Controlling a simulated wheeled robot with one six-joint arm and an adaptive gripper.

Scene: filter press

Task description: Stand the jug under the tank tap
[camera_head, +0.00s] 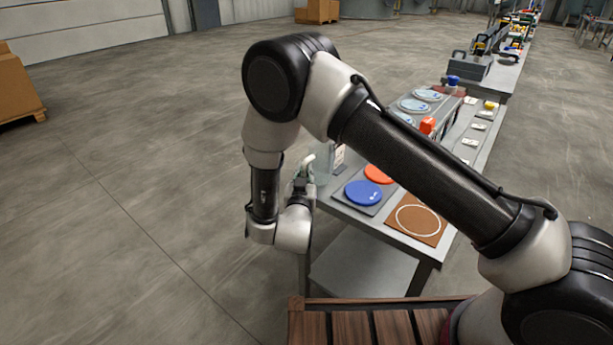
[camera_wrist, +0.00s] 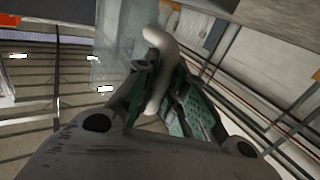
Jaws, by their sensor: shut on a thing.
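The jug (camera_head: 323,166) is a clear, see-through vessel with a pale handle, at the left end of the near table in the head view. In the wrist view, its clear body (camera_wrist: 115,45) is behind the fingers and its off-white curved handle (camera_wrist: 168,44) is between them. My gripper (camera_wrist: 165,82), with green pads, is shut on that handle. In the head view my gripper (camera_head: 302,182) is small, beside the jug. I cannot tell whether the jug touches the table. I cannot make out the tank tap; my arm hides part of the table.
The near table (camera_head: 345,208) carries a blue disc (camera_head: 362,193), an orange disc (camera_head: 378,174) and a brown mat (camera_head: 432,238) with a white ring. A red object (camera_head: 428,126) and pale blue round plates (camera_head: 428,95) are farther back.

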